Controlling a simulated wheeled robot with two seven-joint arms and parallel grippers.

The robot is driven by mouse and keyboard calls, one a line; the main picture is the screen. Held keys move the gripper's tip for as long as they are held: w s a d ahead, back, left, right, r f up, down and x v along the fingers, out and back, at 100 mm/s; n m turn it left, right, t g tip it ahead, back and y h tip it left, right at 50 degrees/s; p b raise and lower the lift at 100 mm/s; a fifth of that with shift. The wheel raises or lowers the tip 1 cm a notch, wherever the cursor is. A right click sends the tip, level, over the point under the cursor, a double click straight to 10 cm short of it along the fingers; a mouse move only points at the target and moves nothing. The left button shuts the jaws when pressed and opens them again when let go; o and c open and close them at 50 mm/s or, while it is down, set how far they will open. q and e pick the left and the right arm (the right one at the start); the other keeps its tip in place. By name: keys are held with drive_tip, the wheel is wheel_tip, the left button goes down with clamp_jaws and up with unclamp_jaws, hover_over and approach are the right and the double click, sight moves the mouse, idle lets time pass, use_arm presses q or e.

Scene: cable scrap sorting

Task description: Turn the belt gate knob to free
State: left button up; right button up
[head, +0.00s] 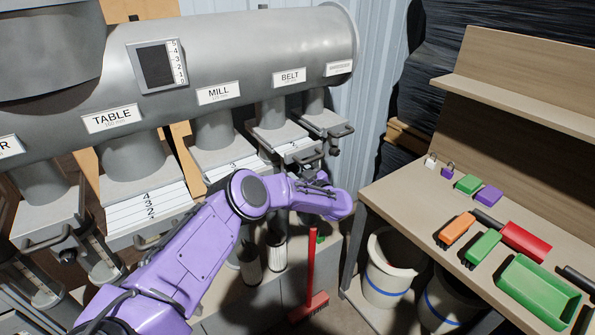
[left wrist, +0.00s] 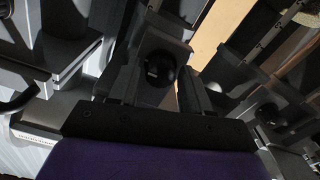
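The belt gate (head: 285,137) sits on the pipe stub under the BELT label (head: 289,76) in the head view. My purple left arm reaches up to it, and my left gripper (head: 314,172) is at its front lower edge. In the left wrist view a round black knob (left wrist: 159,68) lies between the two dark fingers of my left gripper (left wrist: 157,88). The fingers stand apart on either side of the knob, and I see no clear grip on it. The wrist hides the knob in the head view. My right gripper is out of view.
Another gate (head: 322,122) with a handle is close to the right of the belt gate. The mill gate (head: 222,160) is to the left. A workbench (head: 395,190) with brushes and a green tray (head: 538,290) stands at right. Below are buckets (head: 390,285) and a red-handled broom (head: 311,260).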

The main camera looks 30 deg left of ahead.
use_arm(q)
drive_tip(key=c, duration=0.7)
drive_tip(key=n+b, duration=0.3)
drive_tip(key=shift+f, duration=0.2)
drive_tip(key=n+b, duration=1.2)
drive_tip(key=b, duration=0.1)
drive_tip(key=shift+s+f+n, duration=0.15)
drive_tip(key=shift+f+n, duration=0.1)
drive_tip(key=shift+n, duration=0.15)
drive_tip(key=shift+r+n+b, duration=0.15)
drive_tip(key=shift+n+b, duration=0.95)
drive_tip(key=shift+b, duration=0.25)
drive_tip(key=o, duration=1.1)
drive_tip(key=shift+r, duration=0.1)
drive_tip(key=shift+c, duration=0.2)
